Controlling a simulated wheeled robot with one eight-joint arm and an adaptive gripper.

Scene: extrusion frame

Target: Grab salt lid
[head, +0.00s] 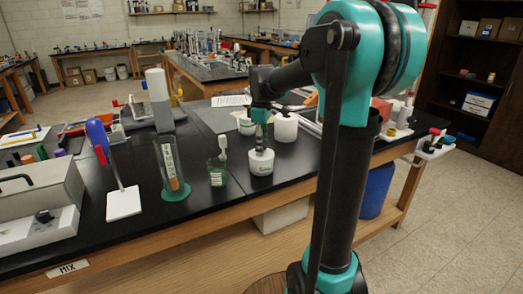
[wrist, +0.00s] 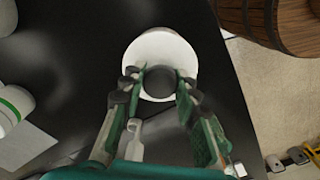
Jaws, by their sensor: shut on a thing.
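A white jar with a printed label (head: 261,164) stands upright on the black bench near its front edge. From above, its white round top shows in the wrist view (wrist: 160,47). In the head view, my gripper (head: 260,138) is directly above the jar. Whether the lid is lifted off the jar cannot be told.
A small green-labelled bottle (head: 217,171) and a green-based cylinder (head: 168,165) stand left of the jar. Behind are a white-green jar (head: 246,123) and a plain white jar (head: 285,128). A wooden barrel (wrist: 275,22) is beyond the bench edge.

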